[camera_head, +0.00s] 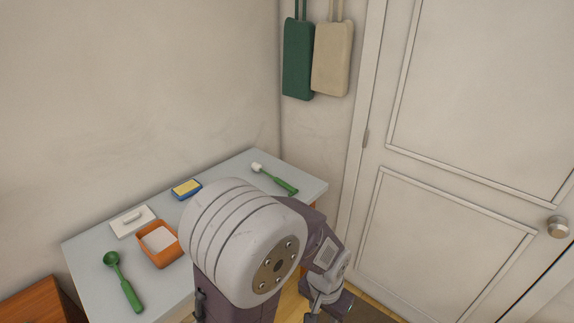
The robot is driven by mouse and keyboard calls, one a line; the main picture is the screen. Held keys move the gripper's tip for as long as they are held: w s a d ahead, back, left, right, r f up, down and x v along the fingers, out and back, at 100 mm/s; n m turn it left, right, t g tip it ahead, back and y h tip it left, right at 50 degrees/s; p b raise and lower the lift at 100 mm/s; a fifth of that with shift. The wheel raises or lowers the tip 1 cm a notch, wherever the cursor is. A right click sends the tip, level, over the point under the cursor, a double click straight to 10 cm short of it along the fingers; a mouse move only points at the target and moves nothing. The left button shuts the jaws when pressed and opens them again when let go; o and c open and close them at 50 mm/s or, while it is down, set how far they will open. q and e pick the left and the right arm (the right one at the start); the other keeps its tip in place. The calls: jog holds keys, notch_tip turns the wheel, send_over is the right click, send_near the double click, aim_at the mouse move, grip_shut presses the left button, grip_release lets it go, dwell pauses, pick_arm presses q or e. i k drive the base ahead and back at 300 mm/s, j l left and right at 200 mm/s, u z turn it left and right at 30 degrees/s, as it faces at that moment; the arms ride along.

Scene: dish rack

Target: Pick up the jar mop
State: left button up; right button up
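The item that looks like the jar mop, with a green handle (280,183) and a small white head, lies flat at the far right end of the grey table (308,185). Nothing holds it. One of my arms rises large in the lower middle, in front of the table, apart from the mop in the picture. I take it for my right arm. Its wrist end points down at the bottom, right of the table, and I cannot make out its fingertips. My other gripper is out of the picture.
A green spoon-like tool (125,283), an orange tub (158,260) with white contents, a white lidded plate (132,222) and a yellow-blue sponge (186,189) lie on the table. Green (298,60) and beige (332,60) bags hang by the door (460,150).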

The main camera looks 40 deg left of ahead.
aim_at(256, 166)
jog(key=i+u, duration=0.35)
jog(key=i+l+u, duration=0.15)
jog(key=i+u, duration=0.2)
jog(key=i+l+u, duration=0.2)
jog(key=u, duration=0.15)
jog(key=i+l+u, duration=0.1)
jog(key=u, duration=0.35)
jog(key=i+l+u, duration=0.15)
jog(key=u, duration=0.3)
jog(key=i+l+u, duration=0.1)
jog(key=l+u, duration=0.15)
jog(key=u, duration=0.2)
jog(key=l+u, duration=0.2)
jog(key=u, duration=0.25)
jog(key=l+u, duration=0.25)
jog(key=u, duration=0.2)
jog(key=l+u, duration=0.25)
jog(key=u, duration=0.2)
